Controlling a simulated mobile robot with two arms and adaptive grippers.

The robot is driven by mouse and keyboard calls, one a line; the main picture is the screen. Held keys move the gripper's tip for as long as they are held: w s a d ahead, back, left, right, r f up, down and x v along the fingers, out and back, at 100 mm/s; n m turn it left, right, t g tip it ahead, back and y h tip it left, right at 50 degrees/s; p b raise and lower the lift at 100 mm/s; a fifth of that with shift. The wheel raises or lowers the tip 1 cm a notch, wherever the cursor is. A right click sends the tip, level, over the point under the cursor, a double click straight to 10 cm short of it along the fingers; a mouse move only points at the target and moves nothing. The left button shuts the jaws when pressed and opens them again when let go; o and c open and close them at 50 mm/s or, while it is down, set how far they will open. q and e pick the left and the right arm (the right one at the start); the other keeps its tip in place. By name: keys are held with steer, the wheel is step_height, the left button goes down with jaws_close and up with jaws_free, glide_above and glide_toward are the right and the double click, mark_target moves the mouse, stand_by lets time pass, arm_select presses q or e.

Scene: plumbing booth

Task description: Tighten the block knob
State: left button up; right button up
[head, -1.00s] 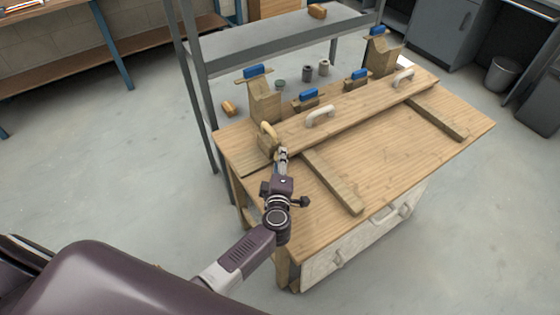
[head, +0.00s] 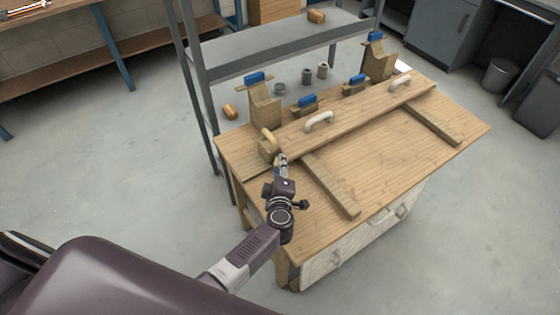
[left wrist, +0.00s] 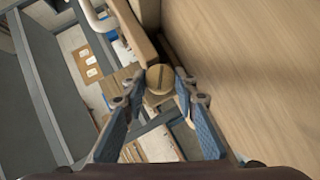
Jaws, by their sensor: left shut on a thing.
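The block knob (left wrist: 160,79) is a round brass-coloured knob with a slot across its face, seen in the left wrist view. My left gripper (left wrist: 160,82) has its two blue-padded fingers on either side of it, shut on it. In the head view my left gripper (head: 283,159) is at the near left end of the long board, beside a wooden block (head: 266,150) with a pale curved handle. The knob is hidden there by the fingers. My right gripper is in neither view.
The wooden workbench (head: 420,155) carries a long board (head: 350,116) with pale handles and two crosswise strips. Blue-topped wooden clamps (head: 264,105) stand along its far edge. A grey metal shelf (head: 275,48) is behind. The bench's right half is mostly clear.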

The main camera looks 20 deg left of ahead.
arm_select(q)
steer(key=o, duration=0.9)
steer(key=shift+c, duration=0.2)
steer(key=v, duration=1.2)
steer(key=shift+d+f, duration=0.1)
